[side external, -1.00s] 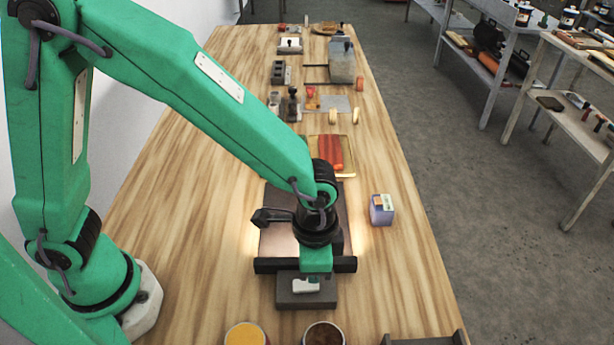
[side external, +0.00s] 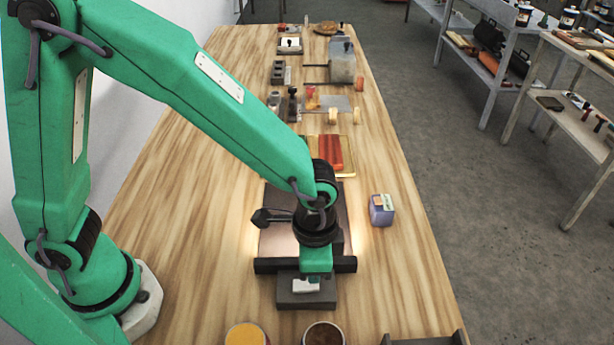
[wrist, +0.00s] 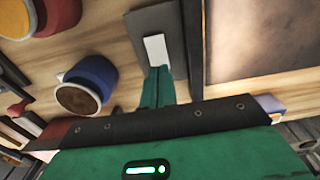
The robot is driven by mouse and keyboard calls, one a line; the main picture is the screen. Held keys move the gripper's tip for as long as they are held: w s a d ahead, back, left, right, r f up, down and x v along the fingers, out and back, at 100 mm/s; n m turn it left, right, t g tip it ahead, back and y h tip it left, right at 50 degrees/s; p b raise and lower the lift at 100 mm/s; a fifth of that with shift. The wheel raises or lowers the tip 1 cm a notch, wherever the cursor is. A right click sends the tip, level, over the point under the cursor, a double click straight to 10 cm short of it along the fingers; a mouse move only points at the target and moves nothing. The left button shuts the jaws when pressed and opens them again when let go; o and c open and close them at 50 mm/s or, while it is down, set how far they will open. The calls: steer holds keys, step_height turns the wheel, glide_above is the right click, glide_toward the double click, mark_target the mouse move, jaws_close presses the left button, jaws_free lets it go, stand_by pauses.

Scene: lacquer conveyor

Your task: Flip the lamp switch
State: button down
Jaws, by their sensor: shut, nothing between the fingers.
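A grey switch box (side external: 292,300) with a white rocker (side external: 303,285) sits on the wooden table near the front. In the wrist view the box (wrist: 176,55) and the white rocker (wrist: 155,48) are near the top middle. My gripper (wrist: 158,72) is shut and empty, its green fingertips at the near end of the rocker. I cannot tell if they touch it or which way the rocker is tilted. In the side external view my gripper (side external: 316,272) is directly over the box. A dark-framed brown panel (side external: 278,240) lies behind it, with a warm glow on the table at its sides.
A purple box (side external: 382,210) stands right of the panel. Two round containers, yellow-topped (side external: 246,335) and brown-filled (side external: 323,335), stand in front. A tray with red pieces (side external: 330,153) lies behind. Several tools and boxes line the table's far end.

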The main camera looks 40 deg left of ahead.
steer(key=shift+f, duration=0.95)
stand_by(1.1)
steer(key=shift+r, duration=3.55)
steer(key=a+r+n+t+h, duration=0.15)
steer(key=a+r+n, duration=0.25)
steer(key=a+r, duration=0.7)
steer(key=s+a+r+n+t, duration=0.1)
steer(key=s+a+n+t, duration=0.1)
steer(key=a, duration=0.4)
steer(key=s+a+r+n+t+y, duration=0.1)
steer(key=s+a+n+t, duration=0.1)
steer(key=a, duration=0.5)
steer(key=shift+s+r+n, duration=0.35)
steer(key=shift+s+n, duration=0.15)
steer(key=shift+s, duration=0.6)
steer(key=shift+a+y, duration=0.1)
steer(key=shift+y, duration=0.15)
